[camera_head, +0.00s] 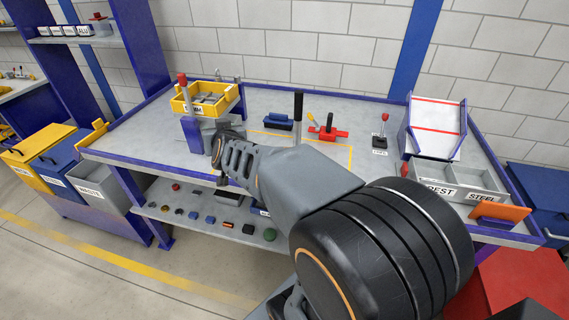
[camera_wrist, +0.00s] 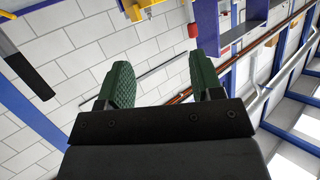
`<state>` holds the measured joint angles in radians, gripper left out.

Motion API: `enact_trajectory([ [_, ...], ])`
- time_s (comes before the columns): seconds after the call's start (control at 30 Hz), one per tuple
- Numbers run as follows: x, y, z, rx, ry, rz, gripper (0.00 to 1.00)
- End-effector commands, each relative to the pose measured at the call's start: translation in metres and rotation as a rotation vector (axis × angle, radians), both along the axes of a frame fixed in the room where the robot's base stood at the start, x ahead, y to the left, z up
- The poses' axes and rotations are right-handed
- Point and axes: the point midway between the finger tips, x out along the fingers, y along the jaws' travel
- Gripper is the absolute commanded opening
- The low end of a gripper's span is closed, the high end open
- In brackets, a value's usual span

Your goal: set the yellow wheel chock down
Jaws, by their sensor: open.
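My gripper (camera_wrist: 160,75) is open in the wrist view, with two green ribbed finger pads apart and nothing between them. In the head view my gripper (camera_head: 217,152) is over the left part of the workbench (camera_head: 180,143), partly hidden by my own arm. A yellow wedge-like piece (camera_head: 92,135) is at the bench's left front corner, apart from my gripper. I cannot tell whether it is the yellow wheel chock. No other clear chock shows, and my arm hides part of the bench.
A yellow tray (camera_head: 206,100) with grey pieces stands behind my gripper. A red-knobbed lever (camera_head: 183,90) stands beside it. A blue block, a red tool (camera_head: 328,132) and a dark upright bar (camera_head: 298,110) are farther right. A lower shelf (camera_head: 165,207) holds several small parts.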

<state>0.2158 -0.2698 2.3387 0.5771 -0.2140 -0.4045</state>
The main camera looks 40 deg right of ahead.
Motion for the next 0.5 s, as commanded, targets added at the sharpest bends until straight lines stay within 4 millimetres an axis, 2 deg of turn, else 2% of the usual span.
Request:
enact_trajectory([
  [0.03,0.004,-0.028,-0.013,-0.032,-0.050,-0.110,0.60],
  [0.1,0.003,-0.062,-0.017,-0.088,-0.107,-0.262,0.60],
  [0.2,-0.009,-0.104,-0.024,-0.165,-0.148,-0.464,0.60],
  [0.3,-0.025,-0.133,-0.030,-0.230,-0.157,-0.630,0.60],
  [0.5,-0.046,-0.166,-0.038,-0.306,-0.145,-0.818,0.60],
])
